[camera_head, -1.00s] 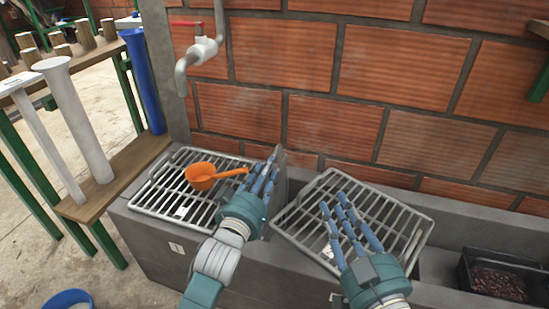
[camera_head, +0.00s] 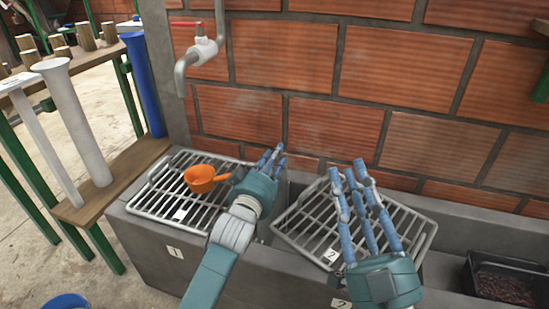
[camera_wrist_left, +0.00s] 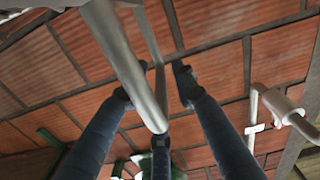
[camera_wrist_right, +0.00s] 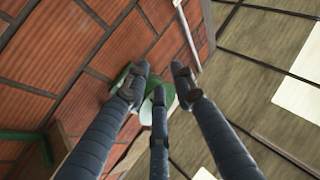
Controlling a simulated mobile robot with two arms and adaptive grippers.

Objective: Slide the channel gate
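The channel gate is hard to make out now. A grey strip (camera_head: 283,186) shows in the head view between the two grates, just right of my left gripper, and I cannot tell if it is the gate or the channel wall. My left gripper (camera_head: 270,160) is above that spot, fingers spread and pointing to the wall. In the left wrist view a grey bar (camera_wrist_left: 130,70) passes between its fingers; I cannot tell whether they touch it. My right gripper (camera_head: 355,180) is open and empty above the right grate (camera_head: 290,215), fingers pointing to the wall.
The left grate (camera_head: 150,200) carries an orange ladle (camera_head: 198,178). A tap (camera_head: 203,50) hangs from the brick wall (camera_head: 310,120) behind. A black tray of dark beans (camera_head: 503,287) is at the lower right. A wooden bench with tubes stands at left.

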